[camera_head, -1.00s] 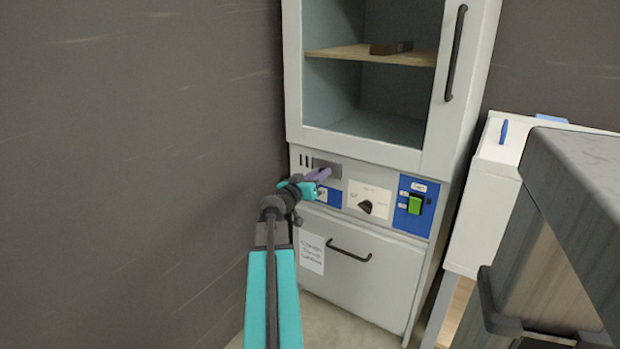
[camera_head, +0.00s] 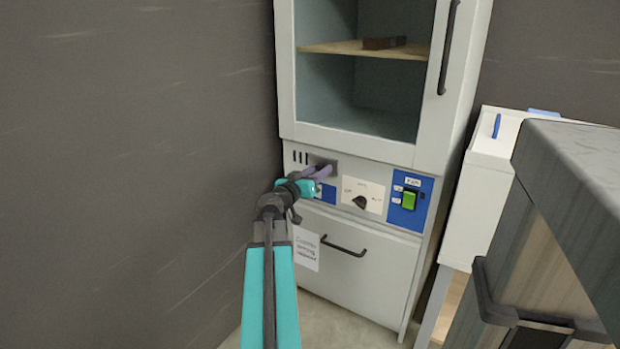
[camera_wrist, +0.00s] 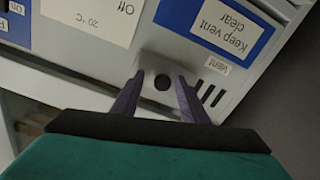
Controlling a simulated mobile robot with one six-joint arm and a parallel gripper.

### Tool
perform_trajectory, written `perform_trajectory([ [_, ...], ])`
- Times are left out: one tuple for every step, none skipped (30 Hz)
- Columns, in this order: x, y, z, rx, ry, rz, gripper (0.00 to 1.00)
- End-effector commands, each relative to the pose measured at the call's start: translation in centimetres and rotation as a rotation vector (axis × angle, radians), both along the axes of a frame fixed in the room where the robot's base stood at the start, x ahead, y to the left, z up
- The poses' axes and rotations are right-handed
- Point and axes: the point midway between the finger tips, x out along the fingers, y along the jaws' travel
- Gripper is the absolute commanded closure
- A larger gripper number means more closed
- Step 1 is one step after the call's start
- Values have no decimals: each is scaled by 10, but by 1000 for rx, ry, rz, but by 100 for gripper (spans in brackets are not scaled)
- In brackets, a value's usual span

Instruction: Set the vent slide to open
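The vent slide is a grey plate (camera_head: 315,160) on the upper left of the cabinet's control panel, beside dark vertical vent slots (camera_head: 299,157). In the wrist view, a dark round knob (camera_wrist: 162,82) shows on a pale plate, with the uncovered slots (camera_wrist: 206,94) and a "Vent" label (camera_wrist: 217,65) beside it. My gripper (camera_head: 326,172) is at the panel in front of the plate. In the wrist view, the purple fingers of my gripper (camera_wrist: 158,86) are apart, one on each side of the knob. I cannot tell whether they touch it.
A dial (camera_head: 361,202) and a green switch (camera_head: 409,200) sit right of the vent. Below is a drawer or door with a dark handle (camera_head: 343,246). A dark wall stands close on the left. A white unit (camera_head: 487,180) and a grey wooden piece (camera_head: 565,180) stand on the right.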

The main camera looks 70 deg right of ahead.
Motion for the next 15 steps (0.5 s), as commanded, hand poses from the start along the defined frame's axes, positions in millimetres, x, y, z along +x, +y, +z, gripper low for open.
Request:
perform_trajectory([
  [1,2,0,0,0,1,60],
  [1,3,0,0,0,1,60],
  [1,5,0,0,0,1,60],
  [2,6,0,0,0,2,60],
  [3,8,0,0,0,2,60],
  [3,11,0,0,0,2,60],
  [4,13,0,0,0,2,60],
  [4,16,0,0,0,1,60],
  [5,20,0,0,0,1,60],
  [5,23,0,0,0,1,60],
  [6,26,1,0,0,1,60],
  [7,31,1,1,0,2,60],
  [9,34,1,0,0,3,60],
  [10,38,1,0,0,3,60],
  [11,42,1,1,0,2,60],
])
